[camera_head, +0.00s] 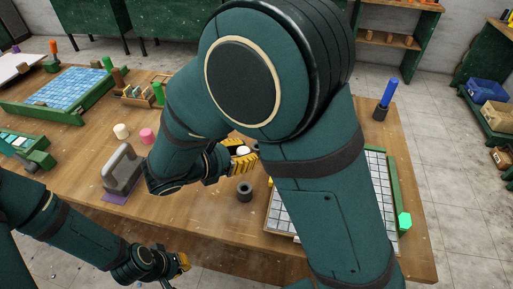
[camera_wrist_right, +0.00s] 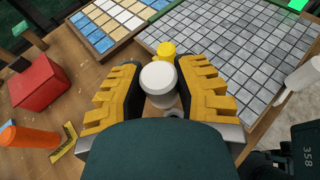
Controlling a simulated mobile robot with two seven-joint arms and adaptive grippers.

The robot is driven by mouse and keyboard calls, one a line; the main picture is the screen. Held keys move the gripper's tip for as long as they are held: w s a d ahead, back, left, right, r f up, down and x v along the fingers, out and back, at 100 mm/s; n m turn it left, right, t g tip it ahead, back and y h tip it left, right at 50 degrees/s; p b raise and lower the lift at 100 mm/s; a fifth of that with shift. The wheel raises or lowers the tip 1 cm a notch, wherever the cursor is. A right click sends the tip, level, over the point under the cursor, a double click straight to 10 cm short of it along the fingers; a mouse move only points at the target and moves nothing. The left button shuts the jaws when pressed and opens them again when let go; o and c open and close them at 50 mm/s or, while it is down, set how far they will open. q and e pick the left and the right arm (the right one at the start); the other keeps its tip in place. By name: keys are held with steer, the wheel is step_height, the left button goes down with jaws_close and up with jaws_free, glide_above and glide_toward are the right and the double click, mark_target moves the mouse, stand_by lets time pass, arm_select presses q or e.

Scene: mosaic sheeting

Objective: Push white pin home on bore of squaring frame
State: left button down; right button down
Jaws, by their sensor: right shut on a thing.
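The white pin (camera_wrist_right: 158,79) stands between the yellow fingers of my right gripper (camera_wrist_right: 159,92), which is shut on it. In the head view the pin (camera_head: 243,150) shows as a small white top between the fingers of my right gripper (camera_head: 243,160), above the table. The squaring frame appears to be the green-edged frame (camera_head: 395,185) with pale grey tiles, largely covered by my right arm in the head view. I cannot tell which opening is its bore or whether the pin touches it. My left gripper (camera_head: 183,262) is low at the left, away from the pin; its opening is unclear.
A dark ring (camera_head: 245,191) stands left of the frame. In the wrist view are a red block (camera_wrist_right: 38,82) and a yellow peg (camera_wrist_right: 166,48).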

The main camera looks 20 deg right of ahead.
steer(key=shift+s+a+r, duration=0.15)
steer(key=shift+s+r, duration=0.2)
steer(key=shift+r+p, duration=0.1)
steer(key=shift+p, duration=0.35)
step_height(320, 180, down, 3)
steer(key=shift+f+b, duration=0.2)
steer(key=shift+b, duration=0.95)
steer(key=shift+f+b, duration=0.65)
steer(key=shift+f, duration=0.5)
steer(key=shift+f+b, duration=1.7)
steer(key=shift+f, duration=1.1)
steer(key=c, duration=0.7)
jaws_free()
